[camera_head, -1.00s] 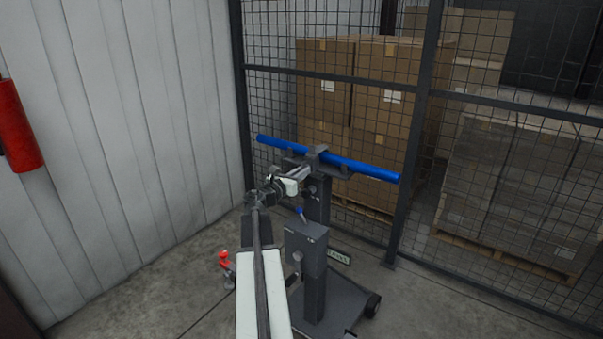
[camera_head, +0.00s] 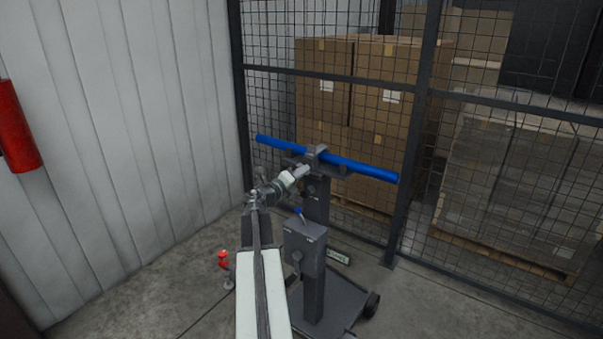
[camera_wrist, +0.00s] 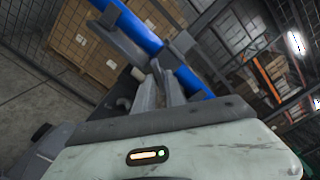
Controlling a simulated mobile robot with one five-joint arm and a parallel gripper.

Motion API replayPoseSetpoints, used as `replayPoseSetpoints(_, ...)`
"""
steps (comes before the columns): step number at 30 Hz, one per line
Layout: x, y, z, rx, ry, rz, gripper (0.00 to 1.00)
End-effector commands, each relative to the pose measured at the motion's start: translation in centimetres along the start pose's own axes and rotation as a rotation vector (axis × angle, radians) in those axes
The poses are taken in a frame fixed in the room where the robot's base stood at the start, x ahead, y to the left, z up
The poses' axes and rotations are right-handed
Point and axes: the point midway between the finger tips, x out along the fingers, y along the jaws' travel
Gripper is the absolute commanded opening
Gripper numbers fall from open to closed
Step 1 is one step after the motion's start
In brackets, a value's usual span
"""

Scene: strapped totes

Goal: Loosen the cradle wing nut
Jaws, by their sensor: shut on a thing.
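The grey cradle (camera_head: 322,158) sits on top of a dark wheeled stand (camera_head: 316,205) and carries a long blue pipe (camera_head: 362,168). The pipe also crosses the wrist view (camera_wrist: 137,25). My gripper (camera_head: 303,171) reaches the cradle from the left, just below the pipe. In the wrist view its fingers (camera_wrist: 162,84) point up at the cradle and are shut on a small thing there. That thing is at the place of the cradle wing nut, but the fingers hide it, so its shape and angle do not show.
A wire mesh fence (camera_head: 420,120) stands close behind, with stacked cartons (camera_head: 330,95) beyond. A small red-topped object (camera_head: 223,260) is on the floor at left. A red cylinder (camera_head: 18,125) hangs on the wall.

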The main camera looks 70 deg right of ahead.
Motion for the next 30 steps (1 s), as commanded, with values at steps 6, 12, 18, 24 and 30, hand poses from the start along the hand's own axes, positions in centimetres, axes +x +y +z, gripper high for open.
replayPoseSetpoints(6, 0.06, -0.17, -0.27, -0.08, 0.007, -0.003, 0.0)
replayPoseSetpoints(12, 0.06, -0.18, -0.25, -0.112, 0.006, -0.003, 0.0)
replayPoseSetpoints(18, 0.06, -0.18, -0.24, -0.118, 0.006, -0.003, 0.0)
replayPoseSetpoints(24, 0.05, -0.18, -0.22, -0.118, 0.006, -0.003, 0.0)
replayPoseSetpoints(30, 0.02, -0.13, -0.11, -0.118, 0.003, -0.002, 0.29)
